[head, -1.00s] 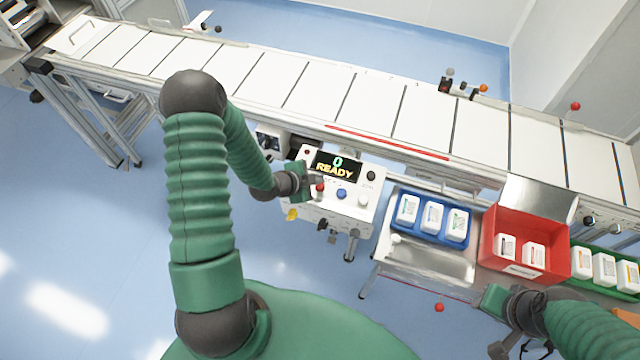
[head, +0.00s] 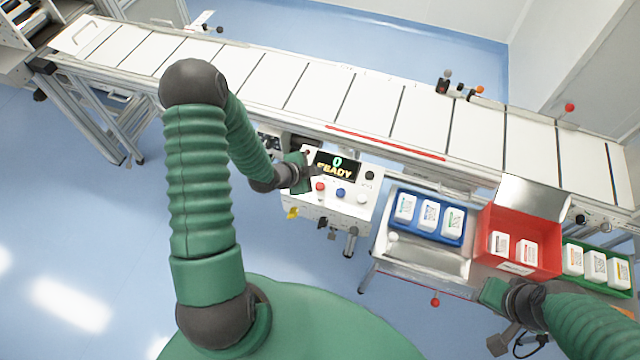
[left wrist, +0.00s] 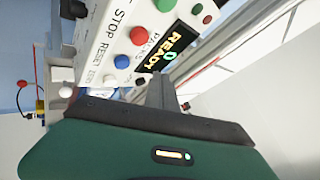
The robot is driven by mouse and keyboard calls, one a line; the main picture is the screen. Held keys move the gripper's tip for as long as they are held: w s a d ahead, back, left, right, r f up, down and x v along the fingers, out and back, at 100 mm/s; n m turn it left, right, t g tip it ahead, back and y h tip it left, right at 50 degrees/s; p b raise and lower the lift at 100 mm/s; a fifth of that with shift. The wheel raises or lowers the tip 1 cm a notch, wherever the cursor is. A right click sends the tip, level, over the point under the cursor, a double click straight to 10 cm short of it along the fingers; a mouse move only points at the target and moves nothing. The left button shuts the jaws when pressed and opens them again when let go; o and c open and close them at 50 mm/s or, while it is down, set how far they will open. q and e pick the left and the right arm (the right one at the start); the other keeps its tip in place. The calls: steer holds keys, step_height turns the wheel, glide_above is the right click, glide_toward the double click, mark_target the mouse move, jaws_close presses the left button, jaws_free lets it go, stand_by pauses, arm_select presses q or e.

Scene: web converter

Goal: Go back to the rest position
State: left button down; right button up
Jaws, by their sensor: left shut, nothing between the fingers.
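My left gripper (head: 312,172) is shut and empty, just in front of the left part of the control box (head: 315,204). Its fingers also show in the left wrist view (left wrist: 160,92), pointing at the box's panel. The box has a display (head: 337,166) reading 0 and READY, a red button (head: 320,187) and a blue button (head: 341,192). The fingertips overlap the display's left edge in the head view; I cannot tell whether they touch it. My right gripper (head: 492,292) is at the lower right, near the front of the red bin; its fingers are too unclear to judge.
A long conveyor (head: 371,112) with white panels runs behind the box. A blue tray (head: 390,212) with white bottles, a red bin (head: 524,254) with white bottles and a green tray (head: 606,286) with bottles stand at the right. The floor (head: 90,230) at the left is clear.

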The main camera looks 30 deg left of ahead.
arm_select(q)
steer(key=shift+r, duration=0.1)
steer(key=s+d+r+n+g+y+b, duration=0.1)
steer(key=s+d+r+n+g+b, duration=0.1)
steer(key=s+d+r+n+g, duration=0.4)
steer(key=shift+s+d+r+n+y+b, duration=0.4)
steer(key=shift+s+d+r+n, duration=2.4)
steer(key=shift+s, duration=1.55)
